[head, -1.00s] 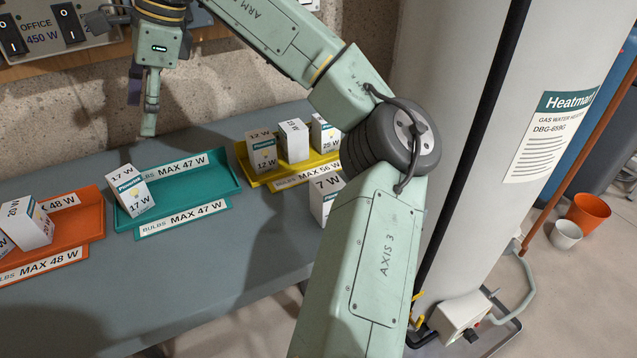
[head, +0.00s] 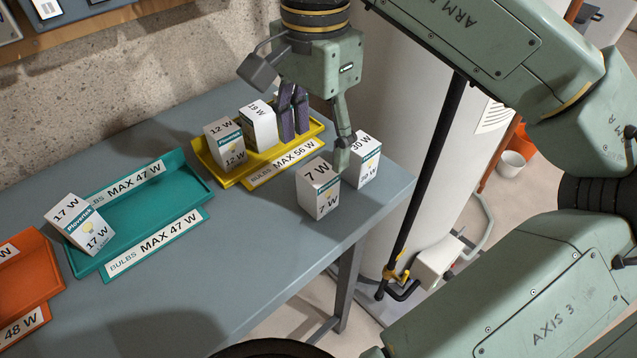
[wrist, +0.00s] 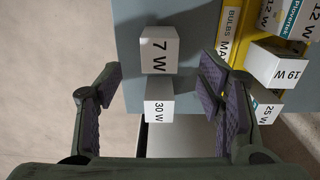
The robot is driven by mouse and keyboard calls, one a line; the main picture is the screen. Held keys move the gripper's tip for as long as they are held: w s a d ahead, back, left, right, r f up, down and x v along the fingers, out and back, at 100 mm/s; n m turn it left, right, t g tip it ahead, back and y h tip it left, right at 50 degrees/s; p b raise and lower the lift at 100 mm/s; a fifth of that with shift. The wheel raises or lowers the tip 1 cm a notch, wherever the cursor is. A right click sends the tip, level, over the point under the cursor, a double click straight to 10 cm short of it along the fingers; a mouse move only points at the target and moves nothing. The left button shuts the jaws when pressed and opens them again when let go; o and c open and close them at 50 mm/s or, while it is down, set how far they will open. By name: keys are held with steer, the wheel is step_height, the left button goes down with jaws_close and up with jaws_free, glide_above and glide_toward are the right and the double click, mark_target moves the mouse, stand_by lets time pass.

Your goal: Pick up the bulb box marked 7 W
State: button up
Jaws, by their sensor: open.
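The bulb box marked 7 W (head: 318,188) stands upright on the grey table, in front of the yellow tray's right end. It also shows in the wrist view (wrist: 159,50), between and beyond the fingers. My gripper (head: 318,140) is open and empty, above and behind the 7 W box. In the wrist view its two fingers (wrist: 158,95) are spread wide. A box marked 30 W (head: 362,160) stands close behind and to the right of the 7 W box. It also shows in the wrist view (wrist: 159,100), nearer my palm.
The yellow tray (head: 232,180) holds boxes marked 12 W (head: 225,146) and 19 W (head: 260,125); a 25 W box (wrist: 266,110) shows in the wrist view. The teal tray (head: 150,212) holds a tilted 17 W box (head: 80,222). An orange tray (head: 30,275) lies left. The table front is clear.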

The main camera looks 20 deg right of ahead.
mark_target(318, 172)
step_height(318, 172, down, 8)
steer(key=shift+d+r+p, duration=0.1)
steer(key=shift+r+p, duration=0.15)
steer(key=shift+p, duration=0.7)
steer(key=shift+c, duration=0.2)
steer(key=c, duration=1.2)
steer(key=shift+r, duration=0.1)
